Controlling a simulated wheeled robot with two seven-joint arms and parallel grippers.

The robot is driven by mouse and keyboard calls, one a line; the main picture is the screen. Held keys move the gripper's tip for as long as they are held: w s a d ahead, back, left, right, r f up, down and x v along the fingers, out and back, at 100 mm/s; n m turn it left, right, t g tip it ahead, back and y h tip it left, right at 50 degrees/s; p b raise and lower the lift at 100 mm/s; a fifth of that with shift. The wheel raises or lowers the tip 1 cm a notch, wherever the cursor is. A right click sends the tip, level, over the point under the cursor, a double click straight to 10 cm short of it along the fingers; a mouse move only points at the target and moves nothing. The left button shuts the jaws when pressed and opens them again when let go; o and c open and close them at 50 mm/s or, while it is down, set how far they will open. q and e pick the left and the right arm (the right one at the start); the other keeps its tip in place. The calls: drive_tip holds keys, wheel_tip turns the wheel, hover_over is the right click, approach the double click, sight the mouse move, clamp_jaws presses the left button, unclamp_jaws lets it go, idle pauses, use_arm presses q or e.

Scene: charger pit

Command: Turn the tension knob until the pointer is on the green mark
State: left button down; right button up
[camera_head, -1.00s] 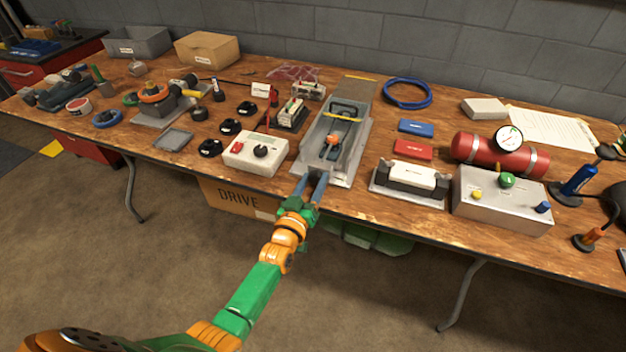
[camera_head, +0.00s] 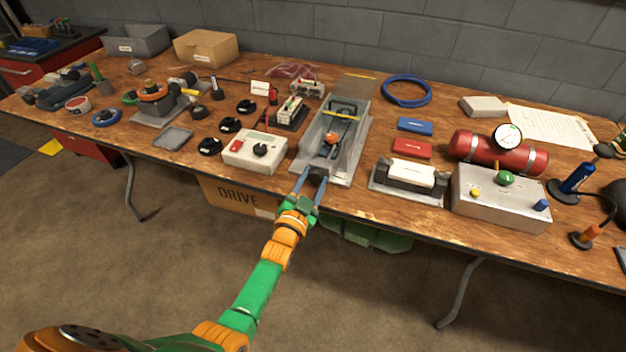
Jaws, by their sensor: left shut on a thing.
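The grey metal fixture (camera_head: 357,150) stands at the middle of the table's front edge. It holds an orange part (camera_head: 331,138) and a dark bar, with a yellow strip across it. My left gripper (camera_head: 311,180) is at the fixture's near end, with one blue-grey finger on each side of a small dark piece that seems to be the tension knob (camera_head: 317,171). It is shut on that piece, which is mostly hidden between the fingers. I cannot make out the pointer or the green mark. My right gripper is not in view.
A white box with a black dial (camera_head: 255,152) stands close left of the fixture. A white block in a black holder (camera_head: 411,178) and a grey button box (camera_head: 500,200) stand to the right. A red cylinder with a gauge (camera_head: 498,153) lies behind the button box.

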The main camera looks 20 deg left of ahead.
use_arm(q)
drive_tip(key=shift+m, duration=0.4)
drive_tip(key=shift+c, duration=1.8)
unclamp_jaws()
drive_tip(key=s+p, duration=0.1)
drive_tip(key=s, duration=0.6)
drive_tip(key=shift+p, duration=0.3)
drive_tip(key=shift+a, duration=0.1)
